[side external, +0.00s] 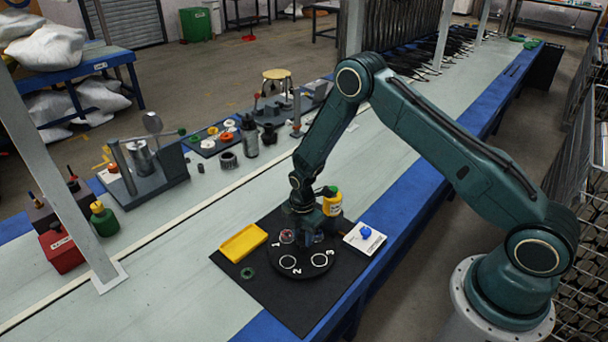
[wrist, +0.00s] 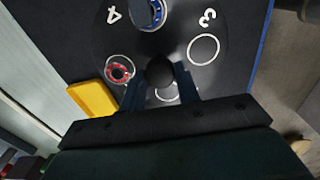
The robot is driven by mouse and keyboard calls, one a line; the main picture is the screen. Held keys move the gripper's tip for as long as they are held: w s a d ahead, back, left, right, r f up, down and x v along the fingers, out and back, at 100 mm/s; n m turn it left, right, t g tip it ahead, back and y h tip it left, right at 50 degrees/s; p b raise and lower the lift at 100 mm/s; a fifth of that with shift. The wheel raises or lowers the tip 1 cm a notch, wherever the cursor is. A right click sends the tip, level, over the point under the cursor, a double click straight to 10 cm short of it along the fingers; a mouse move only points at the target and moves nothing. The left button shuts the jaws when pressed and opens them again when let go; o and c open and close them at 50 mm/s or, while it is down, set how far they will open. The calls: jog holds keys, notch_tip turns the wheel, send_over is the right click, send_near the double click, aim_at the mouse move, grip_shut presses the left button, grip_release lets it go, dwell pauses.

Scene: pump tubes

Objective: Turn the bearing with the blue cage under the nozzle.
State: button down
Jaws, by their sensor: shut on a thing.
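A black turntable (side external: 308,268) with white numbers and ring-marked places lies on a dark mat. The bearing with the blue cage (wrist: 148,14) sits on it at the top edge of the wrist view, partly cut off. A bearing with a red cage (wrist: 119,71) sits in another place and shows dimly in the side view (side external: 287,237). My gripper (wrist: 160,88) is shut on the round black knob (wrist: 160,70) at the turntable's middle. A yellow bottle (side external: 332,205) with a dark green top stands behind the turntable; its nozzle is not clearly visible.
A yellow tray (side external: 243,243) and a green ring (side external: 247,273) lie on the mat, left of the turntable. A white card (side external: 352,240) with a blue object (side external: 366,232) lies to its right. Tools and bottles stand farther back on the bench.

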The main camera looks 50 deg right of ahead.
aim_at(303, 237)
jog(key=c, duration=1)
grip_release()
jog(key=shift+r, duration=0.1)
notch_tip(303, 237, up, 14)
jog(key=shift+f, duration=0.15)
